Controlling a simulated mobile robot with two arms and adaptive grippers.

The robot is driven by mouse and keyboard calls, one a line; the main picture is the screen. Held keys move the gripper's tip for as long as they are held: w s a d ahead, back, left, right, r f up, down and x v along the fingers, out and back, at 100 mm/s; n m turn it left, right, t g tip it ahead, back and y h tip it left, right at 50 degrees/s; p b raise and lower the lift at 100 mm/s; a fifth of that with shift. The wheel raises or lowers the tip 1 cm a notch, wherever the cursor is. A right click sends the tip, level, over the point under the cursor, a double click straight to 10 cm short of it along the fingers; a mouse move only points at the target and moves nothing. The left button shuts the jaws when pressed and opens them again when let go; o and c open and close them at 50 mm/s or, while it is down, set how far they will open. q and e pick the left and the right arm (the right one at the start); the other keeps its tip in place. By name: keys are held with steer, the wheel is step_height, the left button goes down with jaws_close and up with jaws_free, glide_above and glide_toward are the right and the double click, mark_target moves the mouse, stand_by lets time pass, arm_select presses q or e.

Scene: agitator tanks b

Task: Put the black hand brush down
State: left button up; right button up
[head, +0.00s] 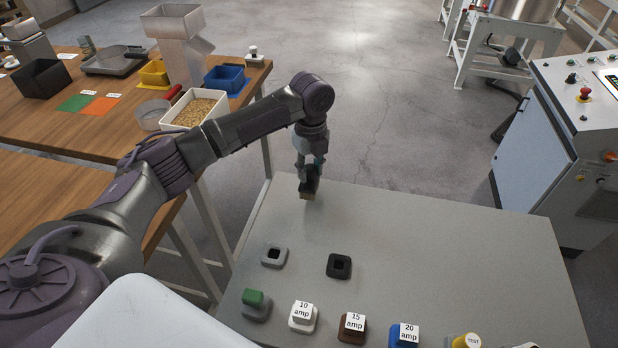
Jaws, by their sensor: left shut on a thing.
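My left gripper (311,169) reaches in from the left, pointing down at the far left part of the grey table (450,240). It is shut on the black hand brush (309,187), which shows small below the fingers with tan bristles at its lower end. The brush is at or just above the tabletop near its far edge; I cannot tell whether it touches. The fingers hide part of the brush. My right gripper is not in view.
Grey (274,256) and black (339,265) square sockets sit on the grey table, with several labelled fuse blocks such as the white 10 amp one (302,318) at the near edge. The table's right middle is clear. A wooden bench (120,130) with trays stands left; a control cabinet (548,150) stands right.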

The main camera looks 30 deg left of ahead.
mark_target(309, 180)
arm_select(q)
steer(key=shift+s+f, duration=0.2)
steer(key=shift+s, duration=0.05)
steer(key=shift+w+f+p, duration=0.1)
steer(key=shift+f+p, duration=0.2)
steer(key=shift+f, duration=1.65)
steer(key=o, duration=1)
steer(key=shift+r, duration=0.1)
step_height(309, 180, up, 12)
steer(key=shift+f+b, duration=0.1)
steer(key=shift+b, duration=0.35)
